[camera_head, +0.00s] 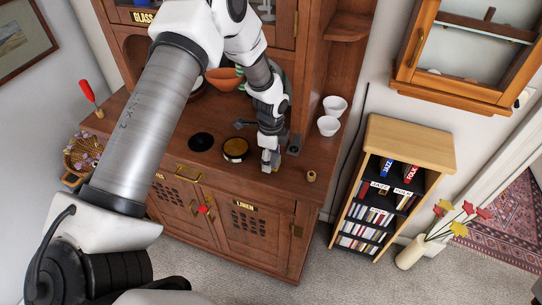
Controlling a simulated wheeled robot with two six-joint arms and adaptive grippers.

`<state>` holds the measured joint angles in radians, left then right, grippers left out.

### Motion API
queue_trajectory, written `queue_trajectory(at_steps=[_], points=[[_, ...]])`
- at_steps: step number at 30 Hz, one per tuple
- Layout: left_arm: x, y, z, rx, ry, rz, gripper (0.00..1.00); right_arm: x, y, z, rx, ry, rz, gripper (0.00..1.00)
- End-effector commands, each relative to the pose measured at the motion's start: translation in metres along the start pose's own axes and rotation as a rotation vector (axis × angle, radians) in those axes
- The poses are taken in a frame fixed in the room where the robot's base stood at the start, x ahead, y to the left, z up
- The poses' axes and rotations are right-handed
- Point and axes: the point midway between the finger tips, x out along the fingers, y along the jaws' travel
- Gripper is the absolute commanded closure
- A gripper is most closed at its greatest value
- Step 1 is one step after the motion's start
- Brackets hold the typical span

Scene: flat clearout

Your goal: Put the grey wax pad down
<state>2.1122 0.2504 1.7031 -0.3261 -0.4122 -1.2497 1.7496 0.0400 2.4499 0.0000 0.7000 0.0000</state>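My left gripper (270,160) points down over the front part of the brown wooden cabinet top (222,170). A small light grey block, which looks like the grey wax pad (267,157), shows at its fingertips, and the fingers appear shut on it. I cannot tell whether the pad touches the wood. An open round tin (235,149) with a yellowish inside lies just left of the gripper. A black round disc (201,142) lies flat left of the tin. My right gripper is not in view.
Two white cups (328,125) stand at the right of the cabinet top. A small tan cylinder (311,176) stands near the front right edge. An orange bowl (224,79) is behind. A bookcase (411,143) and a vase (411,252) stand on the floor at right.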

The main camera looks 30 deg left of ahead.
Motion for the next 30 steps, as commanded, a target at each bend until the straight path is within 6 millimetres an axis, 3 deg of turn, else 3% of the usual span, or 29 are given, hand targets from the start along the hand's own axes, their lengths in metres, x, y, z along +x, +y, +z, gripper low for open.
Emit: queue_trajectory(at_steps=[11,14,24,30], points=[[-0.007,-0.001,0.000,0.000,0.001,-0.002,0.32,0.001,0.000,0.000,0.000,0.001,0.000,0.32],[-0.022,-0.001,0.000,0.000,0.002,-0.005,0.32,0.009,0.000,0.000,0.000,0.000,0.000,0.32],[-0.105,-0.001,0.000,0.000,0.001,-0.004,0.32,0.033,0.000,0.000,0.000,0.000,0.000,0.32],[-0.123,0.000,0.000,0.001,0.000,-0.001,0.32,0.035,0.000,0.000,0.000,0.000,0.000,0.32]])
